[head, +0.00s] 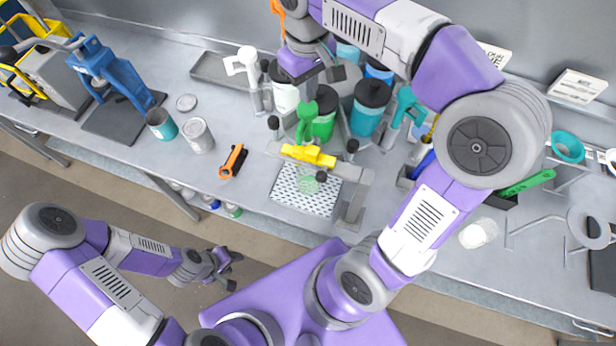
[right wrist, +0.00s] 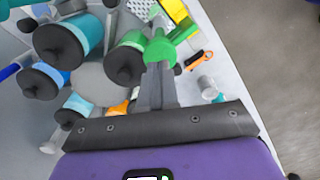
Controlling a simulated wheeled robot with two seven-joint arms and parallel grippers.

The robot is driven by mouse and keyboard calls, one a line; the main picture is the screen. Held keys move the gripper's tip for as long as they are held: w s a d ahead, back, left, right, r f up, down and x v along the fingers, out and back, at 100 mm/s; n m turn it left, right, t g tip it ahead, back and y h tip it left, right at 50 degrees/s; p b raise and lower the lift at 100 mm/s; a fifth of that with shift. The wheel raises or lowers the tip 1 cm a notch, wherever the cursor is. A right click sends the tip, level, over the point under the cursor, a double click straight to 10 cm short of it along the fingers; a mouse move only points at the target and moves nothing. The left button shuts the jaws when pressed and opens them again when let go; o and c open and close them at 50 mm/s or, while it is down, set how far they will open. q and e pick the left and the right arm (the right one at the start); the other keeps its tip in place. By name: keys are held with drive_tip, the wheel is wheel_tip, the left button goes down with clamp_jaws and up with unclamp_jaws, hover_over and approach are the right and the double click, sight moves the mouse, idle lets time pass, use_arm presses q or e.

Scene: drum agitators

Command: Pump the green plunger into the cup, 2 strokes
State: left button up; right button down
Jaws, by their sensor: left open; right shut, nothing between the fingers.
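The green plunger (head: 306,112) stands on the green canister (head: 324,126), its round top close below the tips of my right gripper (head: 310,88). In the right wrist view the shut, empty fingers (right wrist: 157,70) point at the plunger's green top (right wrist: 159,47) and overlap it; I cannot tell whether they touch. A clear greenish cup (head: 308,184) stands on a perforated tray (head: 300,203) in front of the canister, partly below a yellow bar (head: 308,155). My left gripper (head: 226,270) is open and empty, low in front of the bench.
White, teal and blue canisters with pumps crowd around my right gripper, including a teal one (head: 369,106). Between the cans and the tool the bench is clear.

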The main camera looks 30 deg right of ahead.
wheel_tip(320, 180, up, 3)
drive_tip(key=shift+r+p, duration=0.15)
drive_tip(key=shift+p, duration=1.1)
drive_tip(key=shift+r, duration=0.95)
